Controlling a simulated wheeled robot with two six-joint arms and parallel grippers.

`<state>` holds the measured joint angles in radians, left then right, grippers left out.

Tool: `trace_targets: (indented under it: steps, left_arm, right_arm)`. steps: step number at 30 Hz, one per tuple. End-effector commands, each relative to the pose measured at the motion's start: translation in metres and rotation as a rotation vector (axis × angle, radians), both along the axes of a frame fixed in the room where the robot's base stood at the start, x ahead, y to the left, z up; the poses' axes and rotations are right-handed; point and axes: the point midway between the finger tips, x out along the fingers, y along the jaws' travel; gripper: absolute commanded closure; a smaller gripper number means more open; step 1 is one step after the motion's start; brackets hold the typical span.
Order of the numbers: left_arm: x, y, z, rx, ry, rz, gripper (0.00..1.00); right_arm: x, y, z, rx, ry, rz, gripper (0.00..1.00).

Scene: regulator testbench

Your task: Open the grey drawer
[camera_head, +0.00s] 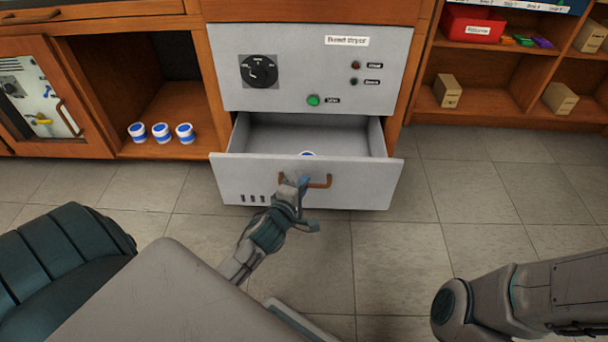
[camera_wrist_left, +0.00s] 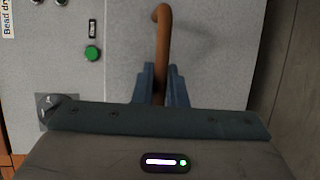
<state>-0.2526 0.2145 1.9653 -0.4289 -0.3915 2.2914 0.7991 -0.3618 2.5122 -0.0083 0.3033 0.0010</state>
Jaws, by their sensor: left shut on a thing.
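The grey drawer (camera_head: 240,172) sits under the grey control panel in the head view and is pulled out, with its inside showing. A white and blue object (camera_head: 308,153) shows in part inside it, mostly hidden by the drawer front. The brown drawer handle (camera_head: 320,183) is on the front; it also shows in the left wrist view (camera_wrist_left: 163,40). My left gripper (camera_head: 292,186) is at the left part of the handle. In the left wrist view its fingers (camera_wrist_left: 160,85) are shut around the handle bar. My right gripper is out of view; only my right arm shows.
The control panel (camera_head: 310,50) above has a black dial, a green button and small knobs. White and blue jars (camera_head: 161,133) stand in the open cabinet at left. Shelves at right hold a red box (camera_head: 472,24) and wooden blocks (camera_head: 447,90). The tiled floor before the drawer is clear.

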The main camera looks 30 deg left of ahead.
Motion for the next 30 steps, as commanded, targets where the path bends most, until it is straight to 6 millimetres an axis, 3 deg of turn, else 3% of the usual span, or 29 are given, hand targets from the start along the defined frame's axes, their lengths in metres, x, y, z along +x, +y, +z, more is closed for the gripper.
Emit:
trace_targets:
  steps: [3, 9, 25, 26, 27, 29, 30]
  left_arm:
    - [-0.018, -0.011, -0.001, -0.001, 0.002, 0.0, 1.0]
    - [-0.036, -0.022, -0.001, -0.001, 0.002, 0.001, 1.0]
    - [-0.043, -0.026, 0.0, 0.001, 0.001, 0.001, 1.0]
    - [-0.043, -0.026, 0.0, 0.001, 0.001, 0.0, 0.84]
    - [-0.043, -0.026, 0.0, 0.001, 0.001, 0.0, 0.77]
    - [-0.043, -0.026, 0.0, 0.001, 0.001, 0.0, 0.67]
    - [-0.043, -0.026, 0.0, 0.001, 0.0, 0.0, 0.67]
  right_arm:
    - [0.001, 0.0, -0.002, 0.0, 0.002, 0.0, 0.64]
    - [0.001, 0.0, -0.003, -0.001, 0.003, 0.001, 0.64]
    - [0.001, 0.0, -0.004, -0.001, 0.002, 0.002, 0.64]
    - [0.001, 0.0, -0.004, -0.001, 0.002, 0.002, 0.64]
    - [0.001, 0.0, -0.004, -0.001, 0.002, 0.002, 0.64]
    - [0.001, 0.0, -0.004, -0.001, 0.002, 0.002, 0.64]
    - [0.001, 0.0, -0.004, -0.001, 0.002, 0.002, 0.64]
